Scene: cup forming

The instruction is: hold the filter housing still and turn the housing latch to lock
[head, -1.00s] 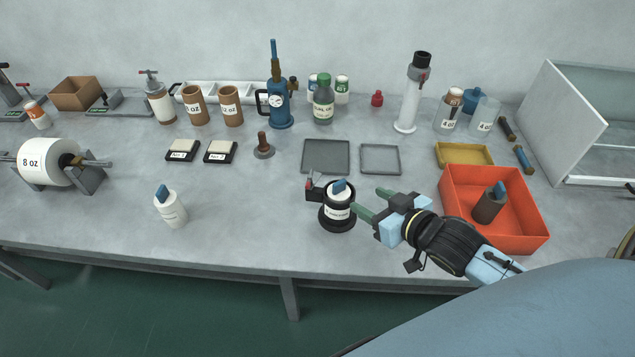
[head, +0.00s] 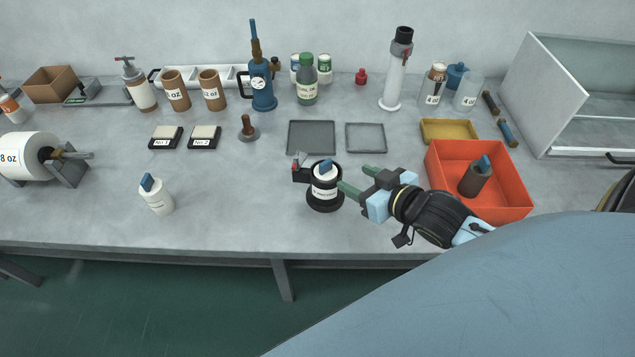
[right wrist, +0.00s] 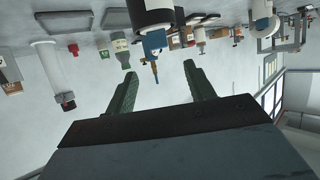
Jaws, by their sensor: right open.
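The white filter housing (head: 325,188) stands upright in a round black holder (head: 326,206) near the front of the bench. The blue latch (head: 325,166) sits on its top. In the right wrist view the housing (right wrist: 152,16) and latch (right wrist: 153,42) show at the top, beyond the fingers. My right gripper (head: 354,178) is open and empty just right of the housing, its green fingers pointing toward it. Whether a fingertip touches is unclear. My left gripper is not in view.
Another white housing with a blue latch (head: 157,195) stands to the left. An orange bin (head: 512,208) holding a brown housing (head: 475,178) is right of my gripper. Two flat trays (head: 312,139) lie behind. The bench between the two white housings is clear.

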